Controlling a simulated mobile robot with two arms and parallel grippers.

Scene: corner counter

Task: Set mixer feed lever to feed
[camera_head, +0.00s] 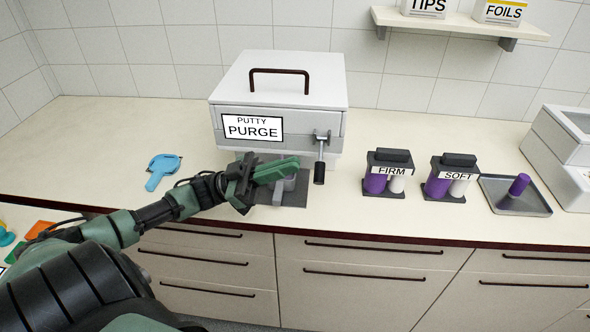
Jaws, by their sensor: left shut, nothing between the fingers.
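The putty mixer (280,85) is a pale grey box on the counter with a dark handle on its lid. Its label (252,127) reads "PUTTY PURGE". The feed lever (320,160) is on the right of its front face, with a metal arm and a dark grip that hangs down. My left gripper (292,165) is green and shut, with nothing in it. It is in front of the mixer's lower front, left of the lever grip and apart from it in the picture. It partly hides the grey outlet and dark pad (290,198) below. My right gripper is not in view.
Cartridge stands marked FIRM (389,170) and SOFT (452,173) are right of the mixer. A grey tray (498,196) holds a purple piece (519,184). A blue tool (162,169) lies at left. A white machine (565,150) is at far right. The counter's back left is clear.

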